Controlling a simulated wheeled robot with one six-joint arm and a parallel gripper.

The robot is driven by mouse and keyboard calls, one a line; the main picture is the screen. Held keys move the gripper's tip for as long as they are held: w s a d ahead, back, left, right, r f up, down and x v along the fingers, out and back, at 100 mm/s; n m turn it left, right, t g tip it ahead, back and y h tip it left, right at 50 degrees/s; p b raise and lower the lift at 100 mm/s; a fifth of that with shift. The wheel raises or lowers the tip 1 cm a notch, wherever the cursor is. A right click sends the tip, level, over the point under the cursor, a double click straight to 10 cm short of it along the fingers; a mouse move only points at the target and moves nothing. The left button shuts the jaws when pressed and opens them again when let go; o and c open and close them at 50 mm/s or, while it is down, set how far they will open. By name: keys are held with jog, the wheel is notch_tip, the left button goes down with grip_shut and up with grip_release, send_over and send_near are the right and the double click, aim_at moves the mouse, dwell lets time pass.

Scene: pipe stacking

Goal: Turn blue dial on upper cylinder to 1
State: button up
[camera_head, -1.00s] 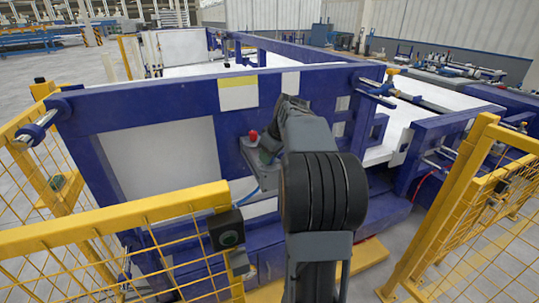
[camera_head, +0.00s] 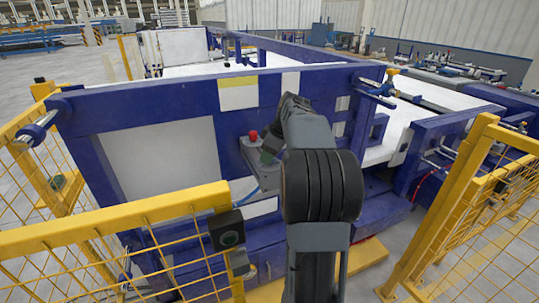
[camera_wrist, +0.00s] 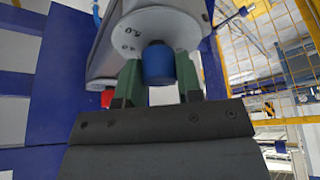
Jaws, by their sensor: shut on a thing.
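The blue dial (camera_wrist: 159,64) sits at the centre of a round white face with dark markings (camera_wrist: 130,32) on the end of a cylinder, in the wrist view. My gripper (camera_wrist: 160,75) has its two green fingers on either side of the dial, shut on it. The markings are too small to read surely. In the head view my gripper (camera_head: 268,152) is at the grey unit (camera_head: 262,173) on the blue frame. My arm hides the dial there.
A red knob (camera_head: 253,135) stands on the grey unit; a red part (camera_wrist: 107,98) also shows left of my fingers in the wrist view. Blue frame beams (camera_head: 160,95) surround the unit. Yellow mesh fences (camera_head: 130,215) stand at left and right.

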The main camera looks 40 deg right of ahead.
jog(key=o, duration=0.9)
jog(key=shift+o, duration=0.2)
jog(key=v, duration=1.4)
jog(key=shift+p, duration=0.45)
jog(key=shift+d+f, duration=0.1)
jog(key=shift+f, duration=0.05)
